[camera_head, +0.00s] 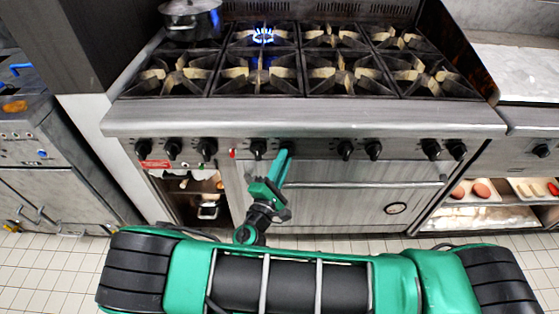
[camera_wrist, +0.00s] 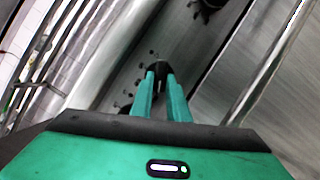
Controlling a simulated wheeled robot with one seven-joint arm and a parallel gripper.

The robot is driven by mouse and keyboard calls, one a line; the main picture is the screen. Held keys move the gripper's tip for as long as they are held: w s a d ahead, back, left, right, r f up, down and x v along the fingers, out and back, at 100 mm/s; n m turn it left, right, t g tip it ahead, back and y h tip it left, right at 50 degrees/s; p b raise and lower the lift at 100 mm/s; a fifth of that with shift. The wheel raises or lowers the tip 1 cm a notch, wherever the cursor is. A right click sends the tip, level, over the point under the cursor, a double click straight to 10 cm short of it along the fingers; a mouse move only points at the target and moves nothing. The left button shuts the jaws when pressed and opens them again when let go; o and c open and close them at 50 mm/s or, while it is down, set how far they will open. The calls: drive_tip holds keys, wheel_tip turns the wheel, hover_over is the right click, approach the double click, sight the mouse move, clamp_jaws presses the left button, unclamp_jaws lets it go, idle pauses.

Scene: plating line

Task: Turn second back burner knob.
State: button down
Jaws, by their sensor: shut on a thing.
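The stove front panel (camera_head: 310,148) carries a row of black knobs. My gripper (camera_head: 285,153) reaches up to the panel just right of a free black knob (camera_head: 258,149). In the wrist view its two green fingers (camera_wrist: 160,72) are shut on a black knob (camera_wrist: 158,66), which is mostly hidden by the fingers in the head view. The second burner from the left in the back row (camera_head: 263,36) has a blue flame. Other back burners, such as the third one (camera_head: 331,35), show no flame.
A metal pot (camera_head: 191,19) stands at the back left of the stove. An oven handle bar (camera_head: 370,184) runs below the knobs on the right. An open compartment (camera_head: 200,190) is at lower left. Shelves with food trays (camera_head: 490,192) are at right.

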drive_tip(key=c, duration=1.7)
unclamp_jaws()
drive_tip(key=shift+d+f, duration=0.1)
drive_tip(key=shift+f, duration=0.05)
drive_tip(key=v, duration=1)
drive_tip(key=shift+s+a, duration=0.3)
drive_tip(key=shift+s, duration=0.05)
drive_tip(key=shift+d, duration=0.1)
